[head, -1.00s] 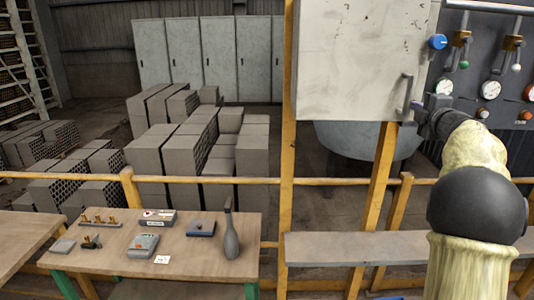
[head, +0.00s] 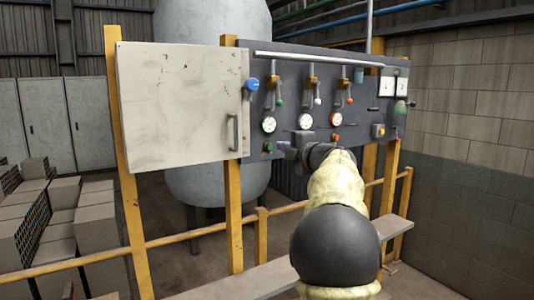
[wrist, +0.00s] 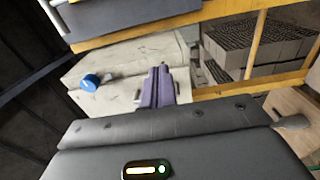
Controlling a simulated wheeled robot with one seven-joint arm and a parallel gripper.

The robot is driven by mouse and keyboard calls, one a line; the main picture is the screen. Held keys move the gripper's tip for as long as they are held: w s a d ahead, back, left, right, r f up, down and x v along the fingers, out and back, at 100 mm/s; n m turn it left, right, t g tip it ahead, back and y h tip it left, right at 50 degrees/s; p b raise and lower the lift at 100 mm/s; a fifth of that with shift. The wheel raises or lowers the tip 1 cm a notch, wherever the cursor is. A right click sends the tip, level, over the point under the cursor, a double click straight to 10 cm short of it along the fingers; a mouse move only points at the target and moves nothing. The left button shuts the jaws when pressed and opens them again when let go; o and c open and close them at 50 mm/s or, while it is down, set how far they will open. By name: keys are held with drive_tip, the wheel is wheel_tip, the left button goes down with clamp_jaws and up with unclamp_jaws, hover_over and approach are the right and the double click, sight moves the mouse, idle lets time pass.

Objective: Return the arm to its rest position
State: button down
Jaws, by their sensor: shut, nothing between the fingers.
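My arm rises from the lower middle of the head view, with a pale yellow sleeve and a dark round joint. My gripper (head: 284,147) is at its end, in front of the lower left part of the dark control panel (head: 352,82). In the wrist view my gripper (wrist: 158,72) shows its purple-grey fingers together, with nothing between them. Beyond the fingers in that view is the worn white cabinet (wrist: 130,62) with its blue knob (wrist: 90,82). In the head view the cabinet (head: 180,105) is closed and left of my gripper.
The panel carries gauges (head: 305,121) and several levers (head: 312,85). A yellow rail (head: 190,237) and a grey shelf (head: 235,280) run below. A large grey tank (head: 212,190) stands behind. Stacked bricks (head: 60,205) are at the left, a block wall (head: 470,140) at the right.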

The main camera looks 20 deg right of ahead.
drive_tip(key=shift+s+d, duration=0.3)
drive_tip(key=shift+d, duration=0.1)
drive_tip(key=shift+s, duration=0.1)
